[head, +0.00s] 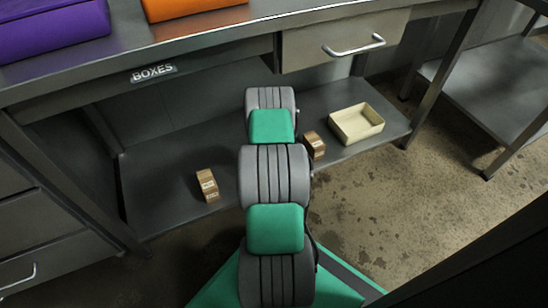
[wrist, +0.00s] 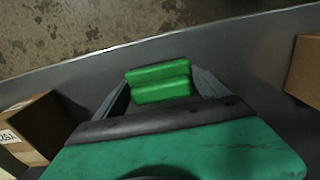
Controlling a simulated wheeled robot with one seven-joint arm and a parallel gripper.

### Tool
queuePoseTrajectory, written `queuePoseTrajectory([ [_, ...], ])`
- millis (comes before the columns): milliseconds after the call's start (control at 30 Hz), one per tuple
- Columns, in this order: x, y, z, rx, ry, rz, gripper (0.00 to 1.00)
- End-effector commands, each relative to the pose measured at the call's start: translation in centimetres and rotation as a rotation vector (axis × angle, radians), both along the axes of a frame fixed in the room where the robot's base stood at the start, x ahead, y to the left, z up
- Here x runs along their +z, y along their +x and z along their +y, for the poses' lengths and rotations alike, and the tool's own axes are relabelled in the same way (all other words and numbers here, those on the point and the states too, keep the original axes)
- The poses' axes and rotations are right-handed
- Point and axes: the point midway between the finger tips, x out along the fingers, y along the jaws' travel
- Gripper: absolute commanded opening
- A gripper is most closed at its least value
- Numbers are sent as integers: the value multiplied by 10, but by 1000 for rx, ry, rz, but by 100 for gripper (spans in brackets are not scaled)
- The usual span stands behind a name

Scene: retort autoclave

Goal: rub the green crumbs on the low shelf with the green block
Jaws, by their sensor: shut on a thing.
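My gripper (wrist: 160,90) shows in the wrist view, its two dark fingers shut on a bright green block (wrist: 160,84). The block is over the grey low shelf (wrist: 245,45), near the shelf's edge. I cannot tell whether it touches the shelf. The low shelf also shows in the head view (head: 160,205), under the workbench. My own arm hides the gripper and the block in the head view. I see no green crumbs in either view; the arm, gripper and block cover part of the shelf.
Two small cardboard boxes stand on the low shelf, one left of my arm (head: 207,185) and one right of it (head: 314,145). A cream tray (head: 374,127) sits farther right. The bench's drawer (head: 310,48) overhangs the shelf. The shelf's left part is bare.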

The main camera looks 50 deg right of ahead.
Motion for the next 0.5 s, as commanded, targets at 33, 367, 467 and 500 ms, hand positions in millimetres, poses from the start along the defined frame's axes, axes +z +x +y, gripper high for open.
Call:
queuePoseTrajectory([
  [33,16,3,-2,2,-6,-6,51],
  [367,48,5,3,11,-3,-3,51],
  [467,57,6,4,13,-4,-3,51],
  [500,61,7,4,14,-4,-3,51],
])
